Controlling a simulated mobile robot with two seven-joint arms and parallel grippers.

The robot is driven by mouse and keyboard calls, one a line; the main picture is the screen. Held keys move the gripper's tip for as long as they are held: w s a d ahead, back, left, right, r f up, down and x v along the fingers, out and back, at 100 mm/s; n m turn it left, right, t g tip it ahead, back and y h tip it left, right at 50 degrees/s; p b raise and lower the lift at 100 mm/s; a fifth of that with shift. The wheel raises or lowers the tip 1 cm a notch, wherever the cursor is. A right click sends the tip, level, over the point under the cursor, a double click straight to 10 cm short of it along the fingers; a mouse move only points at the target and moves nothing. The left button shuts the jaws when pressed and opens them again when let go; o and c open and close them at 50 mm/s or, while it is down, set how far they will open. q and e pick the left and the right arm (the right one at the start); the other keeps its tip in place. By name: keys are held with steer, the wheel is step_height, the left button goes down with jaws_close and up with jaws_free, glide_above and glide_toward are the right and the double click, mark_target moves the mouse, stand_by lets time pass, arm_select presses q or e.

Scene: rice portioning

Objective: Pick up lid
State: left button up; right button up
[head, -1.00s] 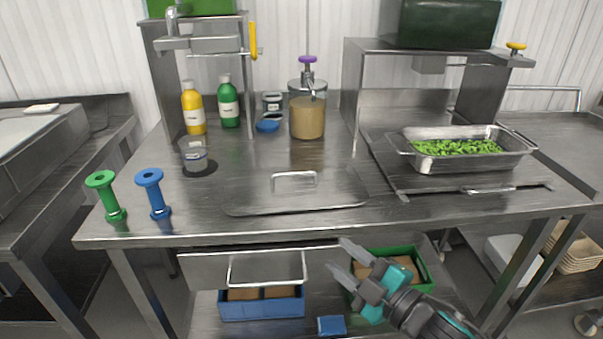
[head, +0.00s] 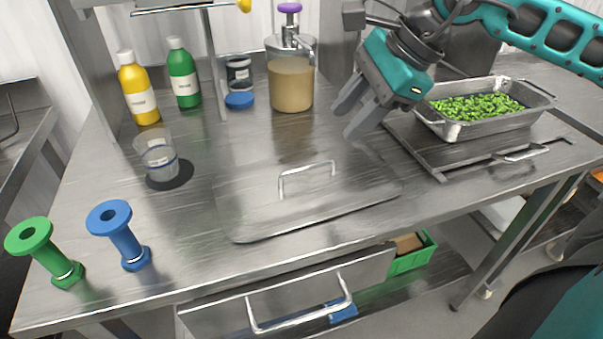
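The lid (head: 250,208) is a flat steel plate lying on the steel table, with a raised bar handle (head: 307,170) near its middle. My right gripper (head: 347,124) is open and empty. Its fingers point down and left, above and behind the right part of the lid, apart from the handle. My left gripper is not in view.
A pump dispenser (head: 291,85), a yellow bottle (head: 139,92) and a green bottle (head: 183,78) stand behind. A clear cup (head: 156,152), a blue spool (head: 119,235) and a green spool (head: 46,252) stand left.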

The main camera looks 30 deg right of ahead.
steer(key=p, duration=0.1)
glide_above(310, 166)
steer(key=s+d, duration=0.2)
steer(key=f, duration=0.6)
steer(key=shift+s+a, duration=0.15)
steer(key=shift+a, duration=0.1)
steer(key=shift+d+x, duration=0.15)
steer(key=shift+x, duration=1.1)
steer(key=shift+d+x, duration=0.15)
steer(key=shift+x, duration=1.15)
steer(key=shift+f, duration=0.1)
jaws_close()
steer(key=shift+p, duration=0.3)
